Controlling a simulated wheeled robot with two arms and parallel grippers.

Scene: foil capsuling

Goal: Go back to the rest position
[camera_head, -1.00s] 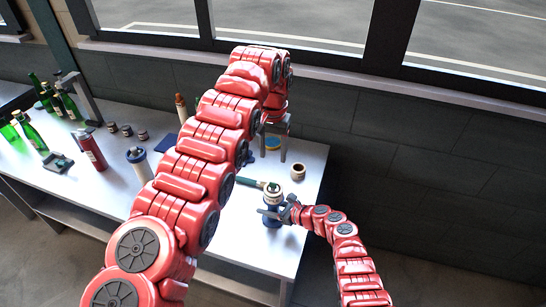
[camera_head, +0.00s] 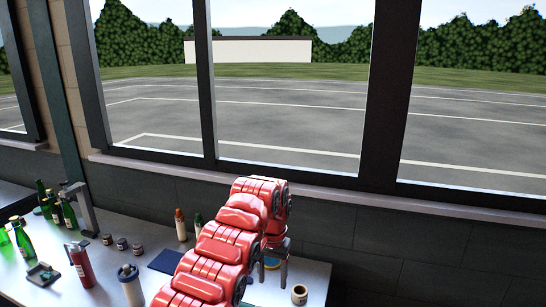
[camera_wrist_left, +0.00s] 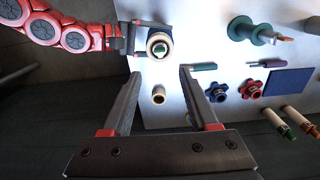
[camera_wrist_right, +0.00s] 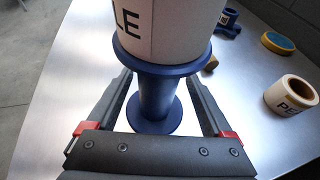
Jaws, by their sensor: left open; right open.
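My left gripper (camera_head: 276,250) hangs over the right end of the table in the head view. In the left wrist view its fingers (camera_wrist_left: 158,75) are wide apart with nothing between them. My right gripper (camera_wrist_right: 157,80) is open, its fingers on either side of the narrow stem of a blue spool-like stand (camera_wrist_right: 157,98). A white cylinder with dark letters (camera_wrist_right: 165,30) sits on top of the stand. Whether the fingers touch the stem I cannot tell. The right arm is out of the head view, but the right gripper (camera_wrist_left: 136,40) shows in the left wrist view.
A small labelled roll (camera_head: 299,294) stands near the table's right end. Green bottles (camera_head: 25,240) and a red cylinder (camera_head: 80,264) stand at left. Windows rise behind the table.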

